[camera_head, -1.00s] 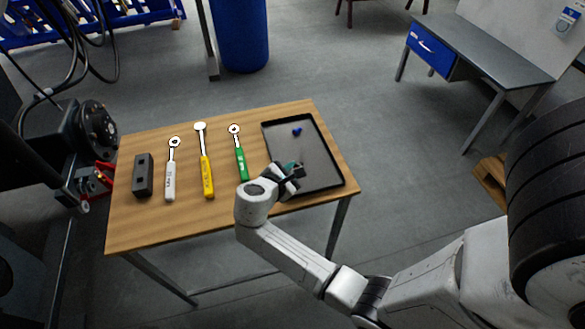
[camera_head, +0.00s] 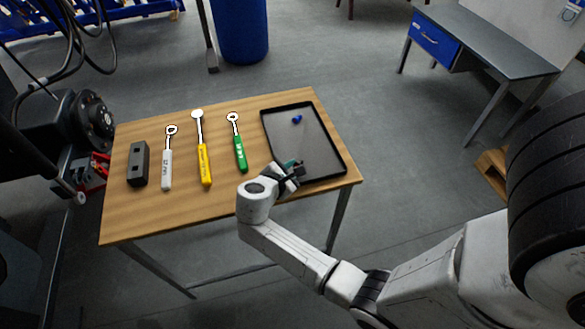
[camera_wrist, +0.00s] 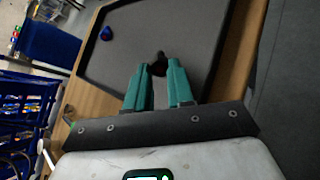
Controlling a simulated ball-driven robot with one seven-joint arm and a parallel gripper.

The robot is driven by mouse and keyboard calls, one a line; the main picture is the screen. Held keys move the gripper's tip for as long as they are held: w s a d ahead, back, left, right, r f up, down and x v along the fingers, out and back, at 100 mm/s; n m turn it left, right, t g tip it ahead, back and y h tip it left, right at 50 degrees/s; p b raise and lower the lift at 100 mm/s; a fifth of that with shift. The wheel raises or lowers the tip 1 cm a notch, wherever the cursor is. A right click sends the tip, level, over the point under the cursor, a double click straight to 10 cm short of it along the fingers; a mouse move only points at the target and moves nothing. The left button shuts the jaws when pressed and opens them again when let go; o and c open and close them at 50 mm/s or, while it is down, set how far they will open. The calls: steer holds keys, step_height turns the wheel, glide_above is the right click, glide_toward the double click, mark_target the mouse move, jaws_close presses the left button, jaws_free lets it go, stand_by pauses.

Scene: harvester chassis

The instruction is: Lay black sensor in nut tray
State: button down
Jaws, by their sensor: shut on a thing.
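The nut tray (camera_head: 341,160) is a shallow dark tray with a black rim at the right end of the wooden table. It also shows in the wrist view (camera_wrist: 88,52). My gripper (camera_head: 297,170) is over the tray's near left part. In the wrist view, its two green fingers (camera_wrist: 160,72) are shut on a small black thing, the black sensor (camera_wrist: 158,60), held between the tips. Much of the sensor is hidden by the fingers. I cannot tell whether it touches the tray floor.
A blue part (camera_head: 297,119) lies in the far part of the tray. A green-handled wrench (camera_head: 240,153), a yellow-handled one (camera_head: 204,165), a white-handled one (camera_head: 166,170) and a dark block (camera_head: 138,164) lie left on the table (camera_head: 190,215).

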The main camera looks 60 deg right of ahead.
steer(key=c, duration=0.9)
jaws_free()
steer(key=v, duration=1.1)
steer(key=shift+d+r, duration=0.1)
steer(key=shift+w, duration=0.1)
steer(key=s+a+f+m+y, duration=0.2)
steer(key=s+f+m+y, duration=0.35)
steer(key=s, duration=0.25)
steer(key=s+a+m+t+y, duration=0.1)
steer(key=s+a+m+y, duration=0.5)
steer(key=a, duration=0.3)
steer(key=shift+s+a+r+t+y, duration=0.15)
steer(key=shift+a+r+t+y, duration=0.15)
steer(key=shift+r+t+y, duration=0.15)
